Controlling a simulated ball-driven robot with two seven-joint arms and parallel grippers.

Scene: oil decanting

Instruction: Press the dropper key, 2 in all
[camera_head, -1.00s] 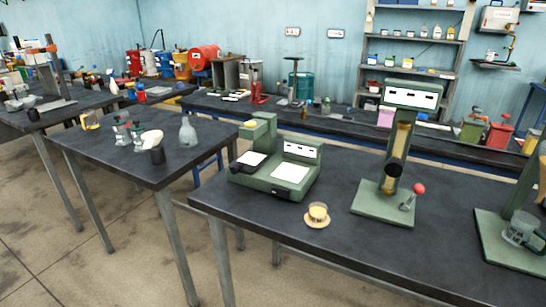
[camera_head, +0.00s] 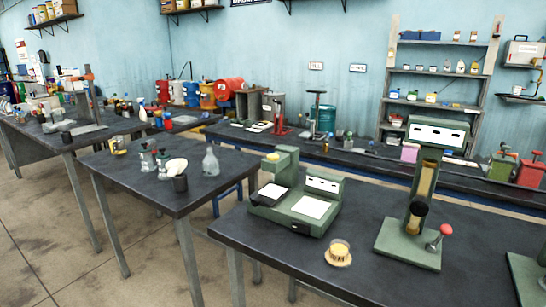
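A green bench device (camera_head: 296,217) stands on the dark front table (camera_head: 290,262). It has a raised left head with a small yellow part (camera_head: 271,156) on top, and two white pads on its base. I cannot tell for sure which part is the dropper key. A green stand (camera_head: 407,249) with an amber column and a red-knobbed lever (camera_head: 445,230) is to the right. Neither of my grippers is in view.
A second dark table (camera_head: 128,187) to the left holds a glass flask (camera_head: 210,161), a dark cup and small metal pots. A gap separates it from the front table. Another green base (camera_head: 528,280) is cut off at the right edge. Shelves and a long bench line the back wall.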

